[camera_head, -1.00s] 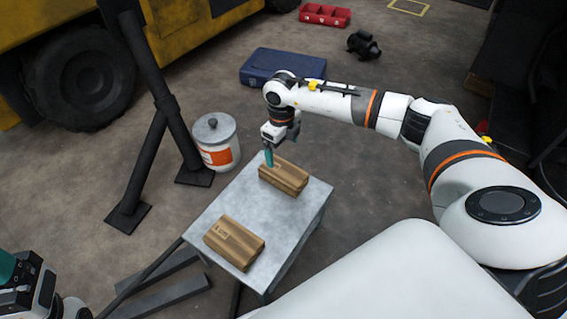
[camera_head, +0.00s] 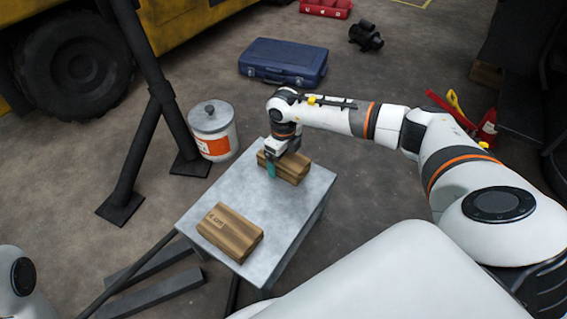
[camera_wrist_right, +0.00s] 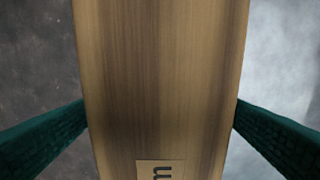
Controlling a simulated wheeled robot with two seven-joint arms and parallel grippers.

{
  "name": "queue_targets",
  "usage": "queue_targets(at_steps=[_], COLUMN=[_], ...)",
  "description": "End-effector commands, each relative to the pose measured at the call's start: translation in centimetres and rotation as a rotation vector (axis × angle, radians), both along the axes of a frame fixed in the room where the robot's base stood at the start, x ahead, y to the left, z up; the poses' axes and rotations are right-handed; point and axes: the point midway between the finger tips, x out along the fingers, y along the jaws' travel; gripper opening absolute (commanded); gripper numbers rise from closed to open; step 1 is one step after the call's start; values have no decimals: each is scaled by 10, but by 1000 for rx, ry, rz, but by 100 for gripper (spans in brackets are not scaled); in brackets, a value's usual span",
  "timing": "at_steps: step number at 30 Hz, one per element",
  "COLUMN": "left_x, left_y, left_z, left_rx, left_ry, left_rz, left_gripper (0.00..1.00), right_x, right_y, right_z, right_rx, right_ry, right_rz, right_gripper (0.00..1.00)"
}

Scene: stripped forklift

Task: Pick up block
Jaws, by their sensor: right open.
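Two brown wooden blocks lie on a grey metal table (camera_head: 193,215). The far block (camera_head: 292,168) is near the table's back edge, and the near block (camera_head: 230,233) is at its front left. My right gripper (camera_head: 272,168) is at the far block from above, with a teal finger in front of it. In the right wrist view the block (camera_wrist_right: 160,80) fills the middle, its top printed with dark lettering. The open teal fingers of the right gripper (camera_wrist_right: 160,135) stand on either side of it, close to its edges. My left gripper is out of view.
A white lidded bucket (camera_head: 213,131) with an orange label stands behind the table, left of it. A dark metal stand (camera_head: 158,110) is farther left. A blue case (camera_head: 283,62) lies on the floor behind. Grey bars (camera_head: 150,280) lie at front left.

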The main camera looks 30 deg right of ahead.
Motion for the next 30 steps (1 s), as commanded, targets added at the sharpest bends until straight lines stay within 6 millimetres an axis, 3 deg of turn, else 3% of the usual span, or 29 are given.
queue_targets(at_steps=[6, 16, 25, 30], left_x=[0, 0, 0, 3], left_y=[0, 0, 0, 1], left_z=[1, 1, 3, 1], left_rx=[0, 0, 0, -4], left_ry=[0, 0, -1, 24], left_rz=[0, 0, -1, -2], left_gripper=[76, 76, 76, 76], right_x=[0, 0, 1, 1], right_y=[0, 0, 0, 0], right_z=[0, 0, 4, 21], right_rx=[0, 0, 1, 0], right_ry=[0, 0, -2, -3], right_rz=[0, 0, 0, 0], right_gripper=[92, 38, 36, 36])
